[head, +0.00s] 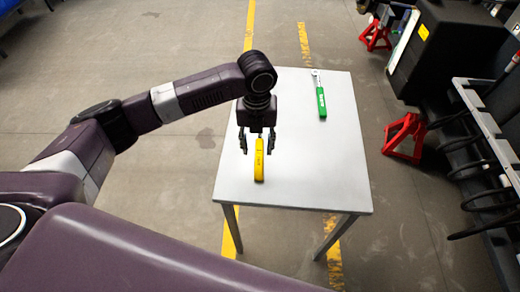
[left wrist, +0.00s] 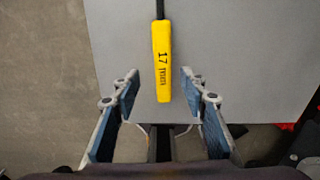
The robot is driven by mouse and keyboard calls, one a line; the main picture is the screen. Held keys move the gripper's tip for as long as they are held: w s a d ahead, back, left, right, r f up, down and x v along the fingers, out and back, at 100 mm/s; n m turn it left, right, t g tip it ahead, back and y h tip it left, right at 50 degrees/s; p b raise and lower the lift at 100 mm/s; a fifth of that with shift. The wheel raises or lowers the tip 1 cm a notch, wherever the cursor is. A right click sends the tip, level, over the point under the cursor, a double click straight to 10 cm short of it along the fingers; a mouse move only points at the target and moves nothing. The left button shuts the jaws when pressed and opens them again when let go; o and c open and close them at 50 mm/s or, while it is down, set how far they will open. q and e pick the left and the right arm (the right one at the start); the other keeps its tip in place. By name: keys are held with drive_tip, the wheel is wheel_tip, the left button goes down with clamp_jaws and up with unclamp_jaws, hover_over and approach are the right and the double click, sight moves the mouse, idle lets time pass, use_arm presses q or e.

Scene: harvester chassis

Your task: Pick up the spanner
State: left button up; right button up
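A spanner with a yellow handle (head: 259,168) lies on the grey table (head: 300,185). In the left wrist view the spanner (left wrist: 162,62) is marked 17, and its dark shaft runs up out of the picture. In the head view my gripper hides its far end. My left gripper (head: 257,150) points down over the spanner. It is open, with its blue-padded fingers on either side of the handle and a gap on both sides, as the left wrist view shows (left wrist: 160,82). My right gripper is not in view.
A green-handled ratchet-like tool (head: 321,102) lies at the table's far right. The rest of the tabletop is clear. Red stands (head: 405,133) and dark machinery (head: 445,55) are on the floor to the right. Open floor lies to the left.

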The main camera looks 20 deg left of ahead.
sight(259, 158)
use_arm(q)
drive_tip(key=f, duration=0.4)
drive_tip(key=shift+s+d+p, duration=0.1)
drive_tip(key=shift+d+p, duration=0.15)
drive_tip(key=shift+p, duration=0.1)
drive_tip(key=shift+f, duration=0.6)
drive_tip(key=c, duration=0.4)
clamp_jaws()
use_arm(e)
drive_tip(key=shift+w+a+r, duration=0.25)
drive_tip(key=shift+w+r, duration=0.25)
